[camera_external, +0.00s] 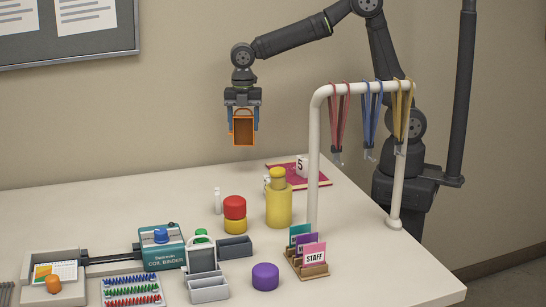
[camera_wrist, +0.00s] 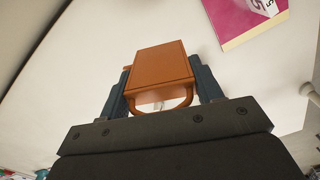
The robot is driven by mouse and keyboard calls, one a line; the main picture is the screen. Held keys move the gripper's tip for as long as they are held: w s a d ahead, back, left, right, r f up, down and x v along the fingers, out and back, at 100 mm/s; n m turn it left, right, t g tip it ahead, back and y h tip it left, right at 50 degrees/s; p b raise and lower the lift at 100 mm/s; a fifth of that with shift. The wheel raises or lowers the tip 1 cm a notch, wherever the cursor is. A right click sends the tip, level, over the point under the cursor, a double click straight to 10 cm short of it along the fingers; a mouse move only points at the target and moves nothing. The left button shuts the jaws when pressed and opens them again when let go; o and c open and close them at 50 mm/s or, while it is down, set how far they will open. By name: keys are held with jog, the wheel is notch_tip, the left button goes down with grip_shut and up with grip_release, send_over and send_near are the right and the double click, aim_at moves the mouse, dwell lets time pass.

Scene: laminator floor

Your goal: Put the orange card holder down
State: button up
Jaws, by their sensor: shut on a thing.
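The orange card holder (camera_external: 243,130) hangs in the air between the fingers of my gripper (camera_external: 242,112), high above the back part of the table. It is an open-fronted box with a loop at its top. In the wrist view the orange card holder (camera_wrist: 162,70) sits between the two dark blue fingers of my gripper (camera_wrist: 160,88), with its loop towards the palm. My gripper points down and is shut on it. Nothing touches the holder from below.
A magenta board (camera_external: 318,181) with a white number 5 block (camera_external: 302,166) lies at the back. A white rack (camera_external: 314,150) with lanyards stands right. Yellow (camera_external: 279,208) and red (camera_external: 235,207) cylinders, a coil binder (camera_external: 160,250) and trays stand in front. The table's back left (camera_external: 110,205) is clear.

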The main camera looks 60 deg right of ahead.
jog(key=shift+m, duration=0.3)
jog(key=shift+s+a+f, duration=0.25)
jog(key=shift+a+f, duration=1)
jog(key=shift+f, duration=0.65)
jog(key=shift+s+a+f, duration=0.3)
jog(key=shift+a+f, duration=0.9)
jog(key=shift+f, duration=0.65)
jog(key=shift+s+a+f, duration=0.25)
jog(key=shift+a+f, duration=1)
jog(key=shift+f, duration=0.65)
jog(key=o, duration=1)
jog(key=shift+f, duration=0.15)
jog(key=shift+c, duration=0.2)
notch_tip(320, 180, up, 12)
jog(key=shift+r, duration=0.2)
